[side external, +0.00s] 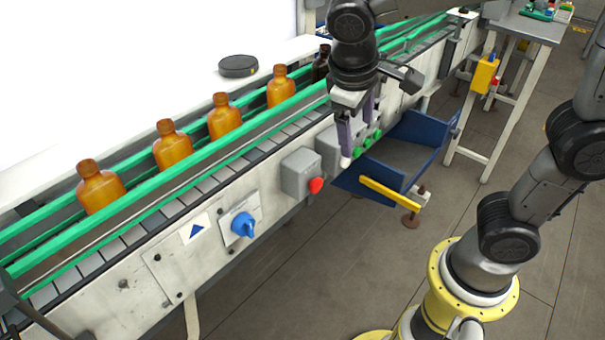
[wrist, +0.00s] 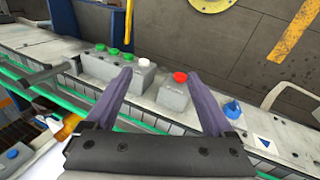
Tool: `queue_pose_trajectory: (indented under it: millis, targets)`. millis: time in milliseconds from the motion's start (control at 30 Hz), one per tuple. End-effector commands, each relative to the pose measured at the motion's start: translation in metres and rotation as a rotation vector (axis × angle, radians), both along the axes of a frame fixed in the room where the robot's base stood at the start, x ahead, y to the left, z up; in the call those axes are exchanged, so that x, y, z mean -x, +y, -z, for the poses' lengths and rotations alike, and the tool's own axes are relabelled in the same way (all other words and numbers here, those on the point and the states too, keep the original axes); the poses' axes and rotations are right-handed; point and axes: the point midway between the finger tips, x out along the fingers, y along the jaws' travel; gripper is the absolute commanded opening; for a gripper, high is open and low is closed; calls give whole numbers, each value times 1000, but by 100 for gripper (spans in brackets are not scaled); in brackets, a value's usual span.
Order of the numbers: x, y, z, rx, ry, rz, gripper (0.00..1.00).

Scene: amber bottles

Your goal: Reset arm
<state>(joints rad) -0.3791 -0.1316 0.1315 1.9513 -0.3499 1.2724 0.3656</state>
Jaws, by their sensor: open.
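My gripper (side external: 357,145) hangs in front of the conveyor's near side, fingers pointing down, close to the grey control boxes. In the wrist view my gripper (wrist: 162,100) has its two purple-grey fingers spread apart with nothing between them. Several amber bottles stand upright in a row on the conveyor (side external: 185,190), among them a front one (side external: 101,188) and one farther back (side external: 281,87). A darker bottle (side external: 321,62) is partly hidden behind my arm.
Green guide rails (side external: 150,186) run along the conveyor. A red button (side external: 316,185) and blue knob (side external: 243,224) stick out from its side. A blue bin (side external: 415,133) sits below, beyond my gripper. A black disc (side external: 238,66) lies on the back ledge. Open floor lies in front.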

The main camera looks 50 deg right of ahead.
Motion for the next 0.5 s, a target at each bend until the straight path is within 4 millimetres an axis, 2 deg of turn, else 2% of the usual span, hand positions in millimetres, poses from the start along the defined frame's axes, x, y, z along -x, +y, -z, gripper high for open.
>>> queue_pose_trajectory:
  millis: [33, 100, 300, 500]
  targets:
    - [16, -11, -4, -56, -36, 13, 87]
    - [35, -19, -6, -124, -85, 20, 87]
    - [83, -32, -4, -278, -258, 36, 87]
    - [109, -34, 4, -347, -400, 44, 87]
